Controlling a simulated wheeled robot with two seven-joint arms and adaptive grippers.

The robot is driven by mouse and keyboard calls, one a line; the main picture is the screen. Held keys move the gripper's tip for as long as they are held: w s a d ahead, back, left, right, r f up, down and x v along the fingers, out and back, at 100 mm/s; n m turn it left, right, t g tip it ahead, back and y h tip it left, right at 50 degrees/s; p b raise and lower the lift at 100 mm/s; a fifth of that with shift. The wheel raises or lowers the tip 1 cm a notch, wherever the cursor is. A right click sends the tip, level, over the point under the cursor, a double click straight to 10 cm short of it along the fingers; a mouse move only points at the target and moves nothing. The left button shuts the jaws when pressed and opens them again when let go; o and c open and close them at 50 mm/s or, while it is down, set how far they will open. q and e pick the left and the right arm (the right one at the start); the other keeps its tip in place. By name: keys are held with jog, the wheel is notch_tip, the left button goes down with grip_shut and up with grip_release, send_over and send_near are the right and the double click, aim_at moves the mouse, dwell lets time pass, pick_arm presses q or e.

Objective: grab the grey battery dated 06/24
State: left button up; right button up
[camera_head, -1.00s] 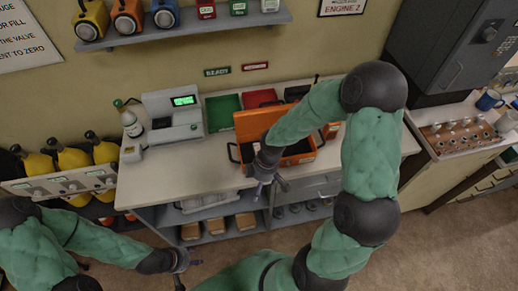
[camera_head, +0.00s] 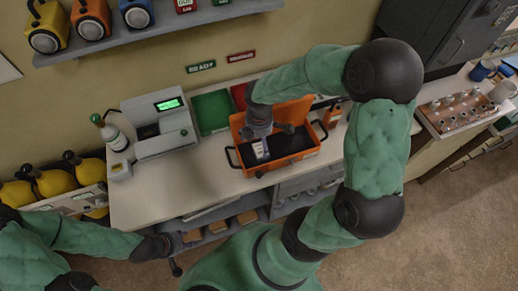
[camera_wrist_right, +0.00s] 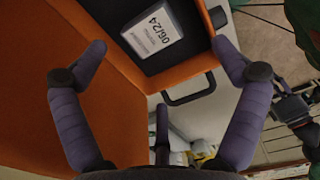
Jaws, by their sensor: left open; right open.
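The grey battery (camera_wrist_right: 152,32) carries a white label reading 06/24 in the right wrist view. It lies in the dark interior of an open orange case (camera_head: 300,143), and its pale label also shows in the head view (camera_head: 261,149). My right gripper (camera_head: 267,133) is open above the case, close to the battery. In the right wrist view its fingers (camera_wrist_right: 158,46) are spread wide with nothing between them, and the battery shows beyond them near the top edge. My left gripper (camera_head: 174,254) is open and empty, low in front of the counter.
The case stands on a pale counter (camera_head: 150,195). A green tray (camera_head: 212,112) and a red tray (camera_head: 240,96) lie behind it under small signs. A grey scale with a green display (camera_head: 160,125) stands left. A small orange item (camera_head: 333,116) stands right of the case.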

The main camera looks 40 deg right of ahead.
aim_at(261, 150)
jog(key=f, duration=0.2)
jog(key=shift+w+f, duration=0.2)
jog(key=shift+f, duration=0.1)
jog(key=shift+s+d+f, duration=0.1)
jog(key=shift+d+f, duration=0.05)
jog(key=shift+f, duration=0.25)
jog(key=f, duration=0.1)
jog(key=f+b, duration=0.1)
jog(key=f, duration=0.2)
jog(key=shift+d+f, duration=0.2)
jog(key=shift+d, duration=0.1)
jog(key=shift+c, duration=0.3)
jog(key=c, duration=1.5)
